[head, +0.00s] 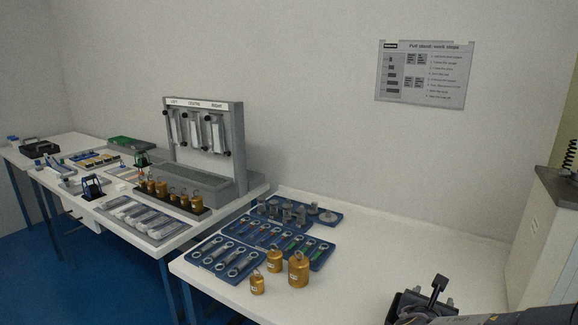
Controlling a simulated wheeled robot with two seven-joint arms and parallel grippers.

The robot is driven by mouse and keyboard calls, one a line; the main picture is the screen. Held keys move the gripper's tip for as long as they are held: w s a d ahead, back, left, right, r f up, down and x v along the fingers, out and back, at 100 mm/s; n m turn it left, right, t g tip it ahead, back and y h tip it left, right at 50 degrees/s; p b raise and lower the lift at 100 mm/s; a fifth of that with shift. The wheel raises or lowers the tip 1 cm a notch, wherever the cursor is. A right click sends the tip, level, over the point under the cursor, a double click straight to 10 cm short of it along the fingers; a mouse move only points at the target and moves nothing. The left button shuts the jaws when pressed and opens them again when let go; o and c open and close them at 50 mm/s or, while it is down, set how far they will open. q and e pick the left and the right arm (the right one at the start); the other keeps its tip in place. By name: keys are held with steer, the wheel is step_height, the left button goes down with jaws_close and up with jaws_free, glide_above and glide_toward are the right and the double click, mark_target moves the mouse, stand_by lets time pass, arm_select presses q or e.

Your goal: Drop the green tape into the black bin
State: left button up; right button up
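I cannot make out a green tape roll for certain. A small green and black item (141,160) stands on the left table, in front of a flat green case (122,143); it is too small to identify. A black open container (39,149), possibly the bin, sits at the far left end of the tables. A dark mechanism at the bottom right, at the end of a grey arm link, appears to be my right gripper (420,298); its fingers cannot be read clearly. My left gripper is not in view.
A grey test stand (205,142) rises behind a row of brass weights on the left table. Blue trays of wrenches (224,257) and three brass weights (298,268) lie on the right table (345,262). The right table's middle is clear.

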steer(key=v, duration=0.8)
steer(key=s+d+m+g+y+p, duration=0.1)
steer(key=s+d+m+g+p, duration=0.2)
steer(key=s+m, duration=0.45)
steer(key=s+d+m+g+y+p, duration=0.1)
steer(key=s+d+m+g, duration=0.1)
steer(key=s+m+g, duration=0.4)
steer(key=s+a+r+m+t+y+p, duration=0.1)
steer(key=s+a+r+m+y+p, duration=0.1)
steer(key=s+a+m+y, duration=0.3)
steer(key=s+a+r+m+t+y+p, duration=0.2)
steer(key=s+a+r+m+y, duration=0.2)
steer(key=a+m, duration=0.4)
steer(key=s+m+y, duration=0.1)
steer(key=m, duration=0.3)
steer(key=shift+s+r, duration=0.25)
steer(key=shift+r, duration=0.15)
